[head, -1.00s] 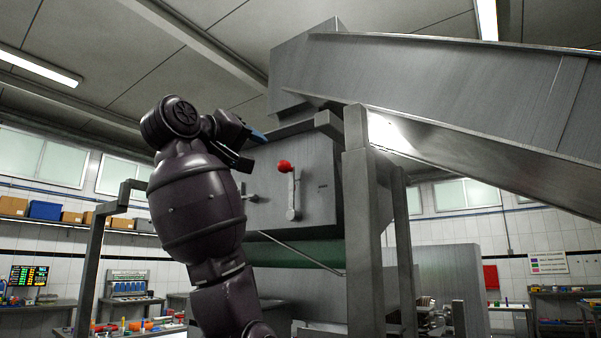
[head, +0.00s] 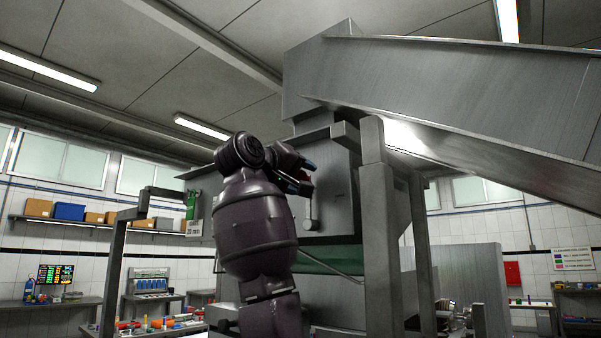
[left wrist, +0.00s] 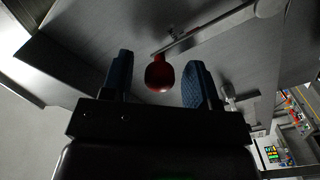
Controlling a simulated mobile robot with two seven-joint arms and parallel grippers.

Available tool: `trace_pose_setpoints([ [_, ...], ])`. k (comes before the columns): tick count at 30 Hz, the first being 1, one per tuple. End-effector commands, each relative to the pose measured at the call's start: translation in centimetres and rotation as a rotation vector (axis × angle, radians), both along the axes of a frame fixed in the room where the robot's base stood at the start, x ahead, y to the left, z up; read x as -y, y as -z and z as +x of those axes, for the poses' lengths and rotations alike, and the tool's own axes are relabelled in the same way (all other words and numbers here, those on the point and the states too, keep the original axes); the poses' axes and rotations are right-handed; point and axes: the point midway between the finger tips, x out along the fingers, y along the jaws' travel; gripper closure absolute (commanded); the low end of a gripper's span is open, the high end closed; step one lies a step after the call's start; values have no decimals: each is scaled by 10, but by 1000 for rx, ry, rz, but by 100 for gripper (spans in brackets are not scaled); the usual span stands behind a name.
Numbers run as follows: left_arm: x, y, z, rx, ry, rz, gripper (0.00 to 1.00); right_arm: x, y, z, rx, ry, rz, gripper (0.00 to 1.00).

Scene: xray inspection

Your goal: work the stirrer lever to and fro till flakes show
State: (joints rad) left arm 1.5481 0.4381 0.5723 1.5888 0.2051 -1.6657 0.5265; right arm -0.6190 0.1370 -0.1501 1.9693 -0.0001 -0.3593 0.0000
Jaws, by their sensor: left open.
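The stirrer lever (head: 312,214) is a pale metal bar on the front of the grey steel hopper (head: 341,197). In the head view its red knob is mostly hidden behind my left gripper (head: 306,177). In the left wrist view the red knob (left wrist: 159,76) lies between the two blue-padded fingers of my left gripper (left wrist: 159,62), with a gap on each side. The gripper is open and does not hold the knob. The lever bar (left wrist: 215,30) runs from the knob to the upper right there. No flakes can be seen. My right gripper is out of view.
A steel chute (head: 470,95) slopes down to the right from the hopper's top. A steel post (head: 375,230) stands right of the lever. A green drum (head: 335,262) shows under the hopper. Workbenches and a shelf (head: 95,226) line the far left wall.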

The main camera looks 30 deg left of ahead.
Motion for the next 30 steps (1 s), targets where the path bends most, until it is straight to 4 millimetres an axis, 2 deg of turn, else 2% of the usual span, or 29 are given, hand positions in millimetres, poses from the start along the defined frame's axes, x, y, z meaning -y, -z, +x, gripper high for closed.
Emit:
trace_pose_setpoints([
  [11,0,1,6,0,0,0,46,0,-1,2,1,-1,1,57],
  [14,0,1,6,0,0,0,58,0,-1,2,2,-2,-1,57],
  [22,0,1,6,0,0,0,99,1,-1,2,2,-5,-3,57],
  [30,1,1,6,1,-1,9,100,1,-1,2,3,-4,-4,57],
])
